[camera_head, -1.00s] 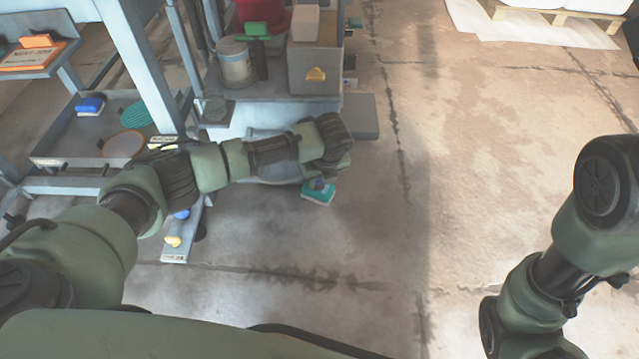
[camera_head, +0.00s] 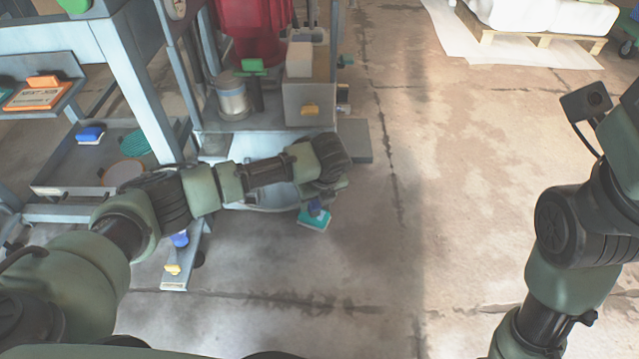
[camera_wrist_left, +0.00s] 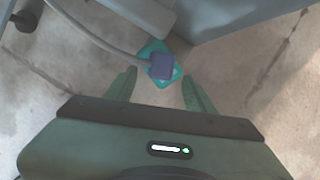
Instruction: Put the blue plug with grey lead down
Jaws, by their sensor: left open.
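The blue plug (camera_wrist_left: 162,66) shows in the left wrist view, over a teal pad (camera_wrist_left: 150,49). Its grey lead (camera_wrist_left: 95,38) runs from it to the upper left. My left gripper (camera_wrist_left: 160,74) is open; its two fingers are apart on either side of the plug in the picture. I cannot tell whether the plug touches the pad. In the head view the blue plug (camera_head: 315,208) and the teal pad (camera_head: 313,221) show just below my left wrist, which hides the fingers and most of the lead. My right arm is at the right edge, its fingers out of the picture.
A grey bench (camera_head: 268,124) behind my left arm holds a metal can (camera_head: 232,98) and a box (camera_head: 310,100). A shelf at left carries another blue-topped block (camera_head: 89,135). A pallet (camera_head: 530,38) stands far right. The floor in the middle right is clear.

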